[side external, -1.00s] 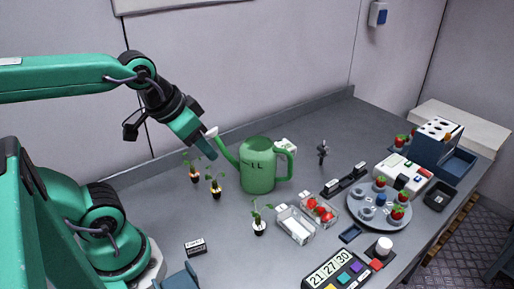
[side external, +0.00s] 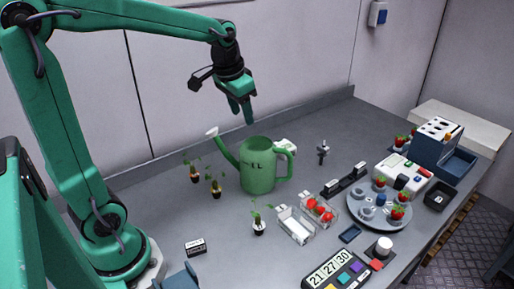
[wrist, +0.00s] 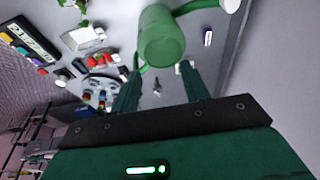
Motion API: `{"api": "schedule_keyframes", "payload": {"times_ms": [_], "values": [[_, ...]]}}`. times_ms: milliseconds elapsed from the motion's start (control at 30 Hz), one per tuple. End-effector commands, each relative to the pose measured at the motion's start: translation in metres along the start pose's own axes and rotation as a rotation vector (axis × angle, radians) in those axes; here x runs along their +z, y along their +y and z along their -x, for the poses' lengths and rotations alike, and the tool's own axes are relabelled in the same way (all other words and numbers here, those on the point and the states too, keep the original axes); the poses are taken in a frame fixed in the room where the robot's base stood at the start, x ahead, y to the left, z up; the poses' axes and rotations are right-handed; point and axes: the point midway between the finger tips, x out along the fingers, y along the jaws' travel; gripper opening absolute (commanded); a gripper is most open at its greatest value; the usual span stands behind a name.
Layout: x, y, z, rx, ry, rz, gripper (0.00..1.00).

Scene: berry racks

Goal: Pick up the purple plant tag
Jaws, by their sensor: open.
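A small white and purple piece (wrist: 208,38) lies on the bench beside the watering can in the wrist view. It may be the purple plant tag, but it is too small to be sure. I cannot make it out in the side view, where the can may hide it. My gripper (side external: 241,117) is raised above the bench, above and behind the green watering can (side external: 258,172), fingers pointing down. In the wrist view my gripper (wrist: 160,80) shows two separated fingers with nothing between them.
Several seedlings (side external: 216,190) stand left of the can. Right of it are clear punnets (side external: 295,225), a round grey tray (side external: 365,209) with strawberries, and a dark blue rack (side external: 440,140). A timer (side external: 338,272) with coloured buttons is in front. Bench near the back wall is fairly clear.

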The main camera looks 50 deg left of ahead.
Motion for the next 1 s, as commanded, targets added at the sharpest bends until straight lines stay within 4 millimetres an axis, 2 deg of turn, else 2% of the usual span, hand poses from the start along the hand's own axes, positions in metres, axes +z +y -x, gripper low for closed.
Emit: {"api": "schedule_keyframes", "payload": {"times_ms": [200,500,700,1000], "values": [[-0.029,-0.028,-0.032,0.002,-0.061,0.002,0.45],[-0.059,-0.067,-0.085,0.012,-0.136,-0.001,0.45],[-0.071,-0.095,-0.126,0.024,-0.185,-0.003,0.45],[-0.076,-0.131,-0.185,0.046,-0.245,-0.004,0.45]]}}
